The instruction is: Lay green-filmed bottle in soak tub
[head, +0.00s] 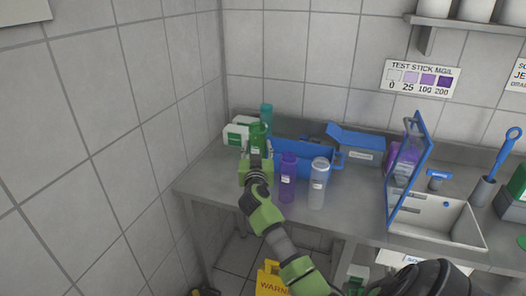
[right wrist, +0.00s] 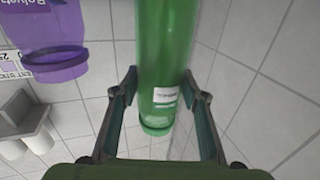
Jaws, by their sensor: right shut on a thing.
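My right gripper (head: 257,150) is shut on a green bottle (head: 257,136) at the left end of the bench. In the right wrist view the green bottle (right wrist: 166,60) stands between the two fingers (right wrist: 160,85), with a small white label on its side. A pale open tub (head: 450,232) with a raised blue-framed clear lid (head: 424,150) is at the right of the bench; I cannot read a name on it. My left gripper is not in view.
A purple bottle (head: 288,178) and a clear whitish bottle (head: 318,185) stand right of the gripper. Behind are a teal bottle (head: 266,112), a blue bin (head: 300,153) and a grey box with blue lid (head: 358,146). Bare bench (head: 357,205) lies before the pale tub.

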